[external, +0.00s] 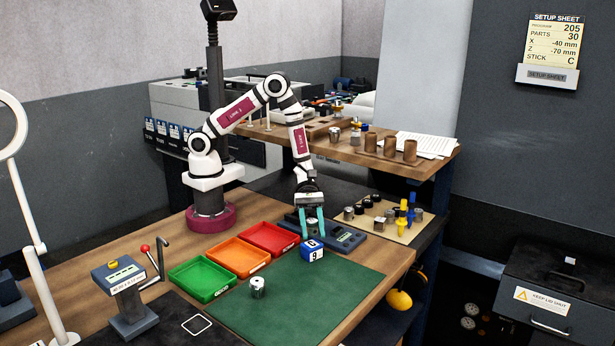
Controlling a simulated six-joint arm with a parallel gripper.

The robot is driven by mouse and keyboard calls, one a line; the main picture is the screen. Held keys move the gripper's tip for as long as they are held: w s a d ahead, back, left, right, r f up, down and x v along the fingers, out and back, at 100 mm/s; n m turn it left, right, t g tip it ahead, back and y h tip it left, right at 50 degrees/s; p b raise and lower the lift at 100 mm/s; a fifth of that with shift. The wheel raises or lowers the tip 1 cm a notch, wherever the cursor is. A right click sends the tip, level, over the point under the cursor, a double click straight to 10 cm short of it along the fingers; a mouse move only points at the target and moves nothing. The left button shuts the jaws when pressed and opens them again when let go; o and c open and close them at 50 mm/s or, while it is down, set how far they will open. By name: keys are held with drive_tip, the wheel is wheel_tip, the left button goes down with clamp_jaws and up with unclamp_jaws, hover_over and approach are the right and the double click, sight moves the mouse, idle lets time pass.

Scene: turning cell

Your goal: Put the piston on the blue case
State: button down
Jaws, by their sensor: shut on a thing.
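A small metallic cylinder, which looks like the piston (258,288), stands upright on the green mat, near its left side. The blue case (313,252) is a small blue block with a white face marked 9, by the mat's back edge. My gripper (312,239) points down with its teal fingers at the top of the blue case and is shut on it. I cannot tell whether the case rests on the surface or hangs just above it. My gripper is well behind and to the right of the piston.
Green (203,292), orange (212,257) and red (268,225) trays stand left of the case. A grey-blue device (349,238) is close behind it. A board with several small parts (385,236) lies at the right. Most of the green mat (318,302) is clear.

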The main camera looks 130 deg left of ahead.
drive_tip(key=shift+f, duration=1.75)
drive_tip(key=shift+f, duration=0.15)
drive_tip(key=shift+c, duration=2.1)
unclamp_jaws()
